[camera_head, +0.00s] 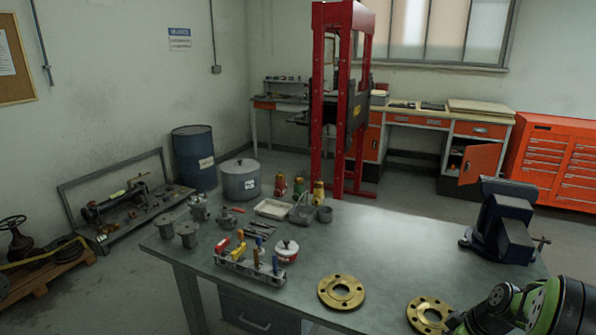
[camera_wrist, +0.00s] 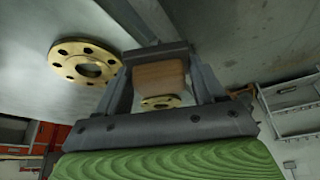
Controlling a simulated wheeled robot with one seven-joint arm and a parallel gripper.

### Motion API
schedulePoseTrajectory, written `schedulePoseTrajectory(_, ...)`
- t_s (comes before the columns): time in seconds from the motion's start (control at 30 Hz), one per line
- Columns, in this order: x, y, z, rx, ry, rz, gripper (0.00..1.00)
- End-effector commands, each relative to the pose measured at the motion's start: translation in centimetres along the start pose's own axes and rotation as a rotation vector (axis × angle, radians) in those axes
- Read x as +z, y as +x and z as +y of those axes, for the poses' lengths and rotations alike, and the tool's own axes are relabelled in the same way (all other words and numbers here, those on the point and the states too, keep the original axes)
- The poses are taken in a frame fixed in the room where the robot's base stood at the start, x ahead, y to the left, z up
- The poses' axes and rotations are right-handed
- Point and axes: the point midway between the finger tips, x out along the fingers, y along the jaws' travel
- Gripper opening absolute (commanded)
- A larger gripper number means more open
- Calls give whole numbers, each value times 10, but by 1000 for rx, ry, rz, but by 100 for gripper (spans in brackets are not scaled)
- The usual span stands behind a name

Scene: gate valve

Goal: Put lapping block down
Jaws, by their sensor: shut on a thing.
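My gripper (camera_wrist: 158,72) is shut on a lapping block in the wrist view. The block has a brown wooden part (camera_wrist: 158,76) between my fingers and a dark part (camera_wrist: 155,52) beyond it. A brass flange with bolt holes (camera_wrist: 70,64) lies on the grey table to the left of the block. Part of another brass ring (camera_wrist: 160,102) shows through the gap between my fingers. Contact between block and table cannot be told. In the head view neither block nor fingers show; my green and dark arm enters at lower right.
The grey table (camera_head: 400,245) carries two brass flanges (camera_head: 325,291) (camera_head: 415,316) at its front. A dark vise (camera_head: 503,225) stands at the right. A tool rack (camera_head: 250,268), a pot and several parts crowd the left half. The table middle is clear.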

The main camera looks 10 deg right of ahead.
Motion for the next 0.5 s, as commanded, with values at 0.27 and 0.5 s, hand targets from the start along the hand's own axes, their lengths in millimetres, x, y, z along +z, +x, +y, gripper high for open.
schedulePoseTrajectory(0.27,-35,40,-21,52,134,0,25)
schedulePoseTrajectory(0.5,-72,93,-66,127,322,-4,25)
